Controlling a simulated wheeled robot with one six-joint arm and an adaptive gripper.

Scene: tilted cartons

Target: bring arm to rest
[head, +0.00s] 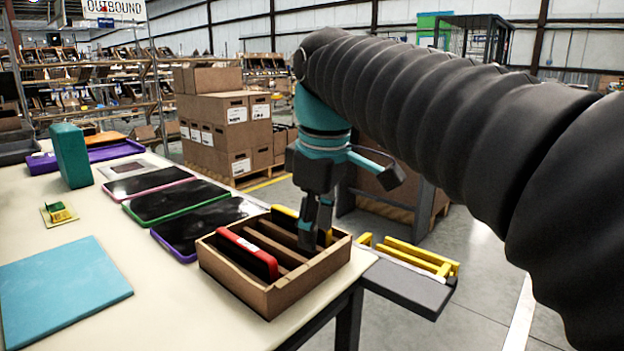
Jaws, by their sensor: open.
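My gripper (316,222) points down over the far right part of a brown wooden slotted box (287,297) at the table's right edge. Its jaws are open, with the fingertips close to a dark, yellow-edged piece (285,213) standing in a rear slot. Whether the fingers touch it I cannot tell; the arm partly hides it. A red-edged dark piece (247,250) stands tilted in a front slot. My arm, in a black ribbed sleeve, reaches in from the right and is bent downward at the wrist.
Flat dark tablets with purple (200,228), green (172,200) and pink edges lie left of the box. A teal block (70,155) stands behind; a blue mat (62,300) lies in front. A grey shelf with yellow rails (415,255) juts out right. Stacked cartons (225,130) stand beyond.

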